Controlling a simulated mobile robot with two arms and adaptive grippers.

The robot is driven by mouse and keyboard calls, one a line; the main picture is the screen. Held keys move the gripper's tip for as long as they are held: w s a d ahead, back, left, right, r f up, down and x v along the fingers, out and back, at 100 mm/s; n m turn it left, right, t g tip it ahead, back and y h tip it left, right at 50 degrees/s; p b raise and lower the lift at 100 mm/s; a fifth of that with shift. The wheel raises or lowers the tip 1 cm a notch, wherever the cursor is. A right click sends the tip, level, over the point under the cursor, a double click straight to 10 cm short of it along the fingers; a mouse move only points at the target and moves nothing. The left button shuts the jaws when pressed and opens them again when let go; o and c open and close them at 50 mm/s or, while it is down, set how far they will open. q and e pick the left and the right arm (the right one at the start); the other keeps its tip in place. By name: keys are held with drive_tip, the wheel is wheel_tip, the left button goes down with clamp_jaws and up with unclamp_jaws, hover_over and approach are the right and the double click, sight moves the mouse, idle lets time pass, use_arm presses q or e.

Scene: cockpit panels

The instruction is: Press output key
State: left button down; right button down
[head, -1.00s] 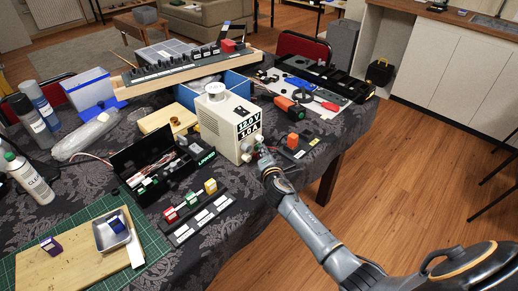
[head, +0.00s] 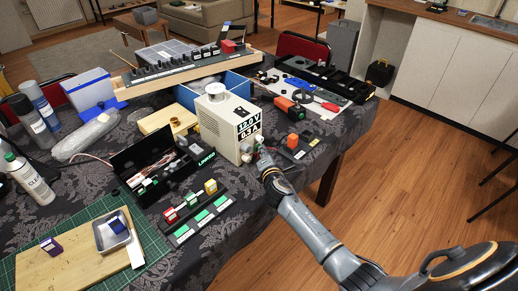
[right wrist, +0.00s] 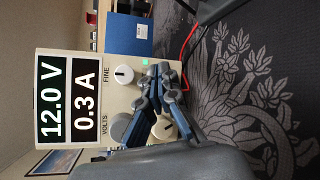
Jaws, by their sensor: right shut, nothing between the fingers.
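The cream power supply (head: 222,130) stands on the table; its display (right wrist: 69,99) reads 12.0 V and 0.3 A in the right wrist view. A small green-lit key (right wrist: 145,61) shows on its front face, close to the fingertips; I take this to be the output key. My right gripper (right wrist: 158,72) is shut and empty at this face, between the knobs. I cannot tell whether its tips touch the key. In the head view the right gripper (head: 261,154) is at the right side of the supply. My left gripper is not in view.
A black strip (head: 200,218) with green-lit panels and red, green and yellow blocks lies in front of the supply. An open black case (head: 150,165) is left of it.

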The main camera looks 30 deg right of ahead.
drive_tip(key=shift+s+d, duration=0.1)
drive_tip(key=shift+s+d+p, duration=0.3)
drive_tip(key=shift+s+d, duration=0.05)
drive_tip(key=shift+s, duration=0.55)
drive_tip(key=shift+s+d+p, duration=0.3)
drive_tip(key=shift+s, duration=0.65)
drive_tip(key=shift+s+d+p, duration=0.3)
drive_tip(key=shift+s+d, duration=0.05)
drive_tip(key=shift+s, duration=0.55)
